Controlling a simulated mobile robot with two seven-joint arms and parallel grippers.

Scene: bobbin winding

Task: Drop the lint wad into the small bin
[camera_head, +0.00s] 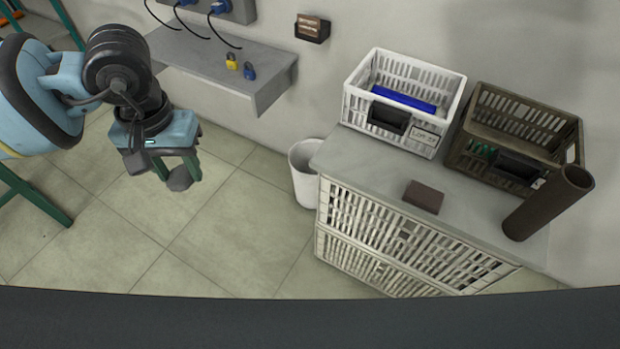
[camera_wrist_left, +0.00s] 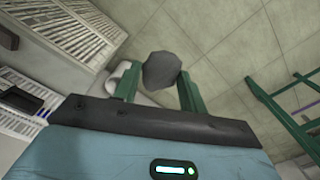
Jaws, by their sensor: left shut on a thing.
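The lint wad (camera_head: 180,181) is a dark grey rounded lump. My left gripper (camera_head: 177,176) is shut on it and holds it in the air over the tiled floor, at the left of the head view. In the left wrist view the wad (camera_wrist_left: 161,70) sits between the two green fingers. The small bin (camera_head: 302,178) is white and stands on the floor against the left end of the cabinet, to the right of my gripper. The wad is apart from the bin. The bin's inside bottom is hidden. My right gripper is not in view.
A slatted cabinet (camera_head: 345,222) carries a white crate (camera_head: 452,95), a brown crate (camera_head: 560,125), a brown block (camera_head: 423,197) and a dark tube (camera_head: 550,203). A grey wall shelf (camera_head: 225,65) holds two padlocks. Floor (camera_head: 235,225) between gripper and bin is clear.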

